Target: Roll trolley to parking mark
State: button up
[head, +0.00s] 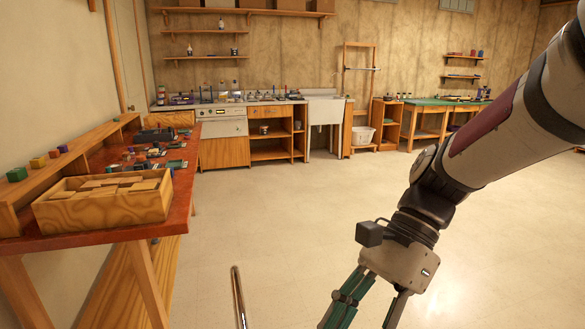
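A thin, shiny metal bar (239,297) rises into the bottom edge of the head view, left of centre. It may be part of the trolley's handle, but the rest is cut off and I cannot tell. No trolley body and no parking mark show in this view. My gripper (363,316) points down at the bottom edge, to the right of the bar and apart from it in the picture. Its green-sided fingers stand apart where they show. The fingertips are below the frame, so their opening and anything between them are hidden.
A red-brown workbench (190,190) with a wooden box (103,215) of blocks stands at the left. A counter with oven (222,124) and sink (325,108) lines the back wall. A green-topped table (432,102) is at back right. The pale floor (290,195) between is clear.

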jog(key=s+d+r+n+t+h, duration=0.2)
jog(key=s+d+n+t+h, duration=0.5)
jog(key=s+d+n, duration=0.55)
notch_tip(320, 180, up, 15)
jog(key=a+t+p, duration=0.1)
jog(key=t+p, duration=0.1)
jog(key=p, duration=1.2)
jog(key=shift+r+n, duration=0.15)
jog(key=shift+n, duration=0.2)
